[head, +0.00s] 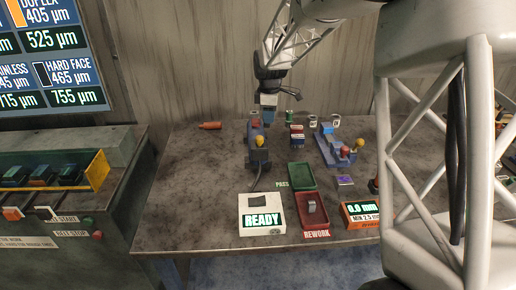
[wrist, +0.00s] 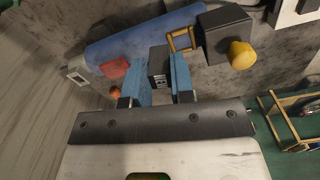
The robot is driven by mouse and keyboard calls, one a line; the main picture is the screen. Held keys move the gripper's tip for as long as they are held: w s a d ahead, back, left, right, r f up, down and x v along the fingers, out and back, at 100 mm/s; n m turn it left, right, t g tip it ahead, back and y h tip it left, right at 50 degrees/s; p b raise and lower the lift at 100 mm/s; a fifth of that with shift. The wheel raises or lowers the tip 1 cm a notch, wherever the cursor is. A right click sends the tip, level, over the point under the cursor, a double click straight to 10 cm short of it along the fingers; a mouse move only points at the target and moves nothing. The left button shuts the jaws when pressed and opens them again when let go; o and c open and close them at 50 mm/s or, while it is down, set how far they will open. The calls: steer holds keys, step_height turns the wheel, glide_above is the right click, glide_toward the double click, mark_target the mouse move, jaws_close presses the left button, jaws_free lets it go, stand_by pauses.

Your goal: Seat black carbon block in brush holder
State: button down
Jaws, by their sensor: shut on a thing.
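My gripper (wrist: 158,78) is shut on the black carbon block (wrist: 158,60), a dark block with small pale marks, held between its blue fingers. In the head view my gripper (head: 268,108) is over the blue fixture at the back middle of the table. The fixture (wrist: 135,38) is a long blue bar with a black end box (wrist: 222,35), a yellow knob (wrist: 241,55) and a red piece (wrist: 115,67). A brass-framed opening (wrist: 182,40), which looks like the brush holder, is beside the block. The block appears outside it; its lower part is hidden.
A second blue fixture (head: 333,148) stands to the right. In front are a green tray (head: 301,176), a red tray (head: 325,212) holding a small grey block (head: 311,206), a white READY box (head: 262,205) and an orange gauge (head: 360,214). The left tabletop is mostly clear.

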steer(key=n, duration=0.3)
steer(key=a+n, duration=0.1)
steer(key=n, duration=0.1)
steer(key=shift+s+r, duration=0.25)
steer(key=shift+r, duration=0.15)
steer(key=a+n, duration=0.1)
steer(key=n, duration=0.4)
steer(key=a+r+n, duration=0.1)
steer(key=n, duration=0.4)
steer(key=s+a+r+n, duration=0.1)
steer(key=n, duration=0.4)
steer(key=shift+s+r, duration=0.1)
steer(key=shift+f, duration=3.15)
steer(key=shift+f, duration=1.85)
